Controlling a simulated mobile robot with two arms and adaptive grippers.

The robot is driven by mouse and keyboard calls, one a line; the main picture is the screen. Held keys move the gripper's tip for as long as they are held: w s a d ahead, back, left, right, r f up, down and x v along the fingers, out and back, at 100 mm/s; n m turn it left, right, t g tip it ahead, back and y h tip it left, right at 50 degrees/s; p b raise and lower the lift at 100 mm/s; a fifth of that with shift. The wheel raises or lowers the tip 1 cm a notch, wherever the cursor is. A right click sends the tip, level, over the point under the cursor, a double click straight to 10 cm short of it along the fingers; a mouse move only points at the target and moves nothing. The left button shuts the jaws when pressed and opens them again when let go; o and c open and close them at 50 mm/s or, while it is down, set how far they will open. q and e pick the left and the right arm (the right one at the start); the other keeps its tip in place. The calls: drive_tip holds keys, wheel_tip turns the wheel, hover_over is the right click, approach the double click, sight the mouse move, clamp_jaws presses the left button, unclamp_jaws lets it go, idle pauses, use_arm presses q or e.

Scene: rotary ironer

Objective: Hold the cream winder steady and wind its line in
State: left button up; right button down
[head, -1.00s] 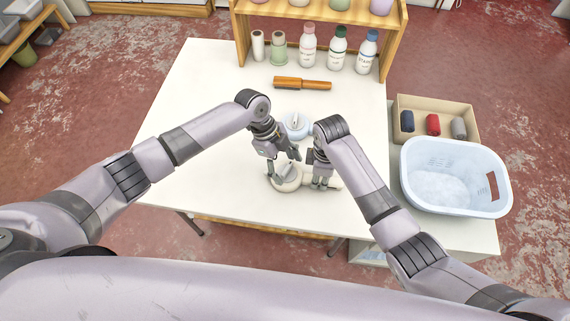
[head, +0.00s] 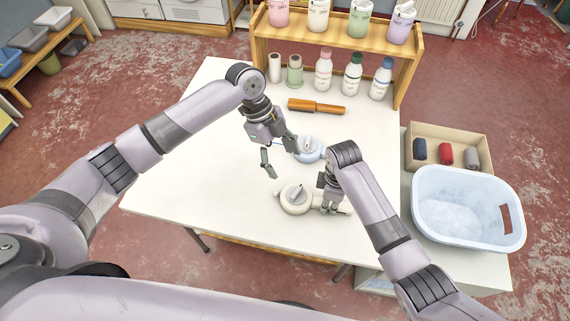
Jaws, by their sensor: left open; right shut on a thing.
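The cream winder (head: 293,203) lies on the white table near its front, with a grey crank on its round top and its handle to the right. My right gripper (head: 329,207) is shut on the handle of the cream winder. My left gripper (head: 280,160) is open and empty, above and behind the winder, apart from it. I cannot make out the cream winder's line.
A pale blue winder (head: 308,152) lies just behind, beside my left gripper. A light blue basket (head: 465,225) and a box (head: 425,134) are at right. The table's left is clear.

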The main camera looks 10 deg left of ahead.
drive_tip(key=c, duration=1.2)
unclamp_jaws()
drive_tip(key=shift+r, duration=0.1)
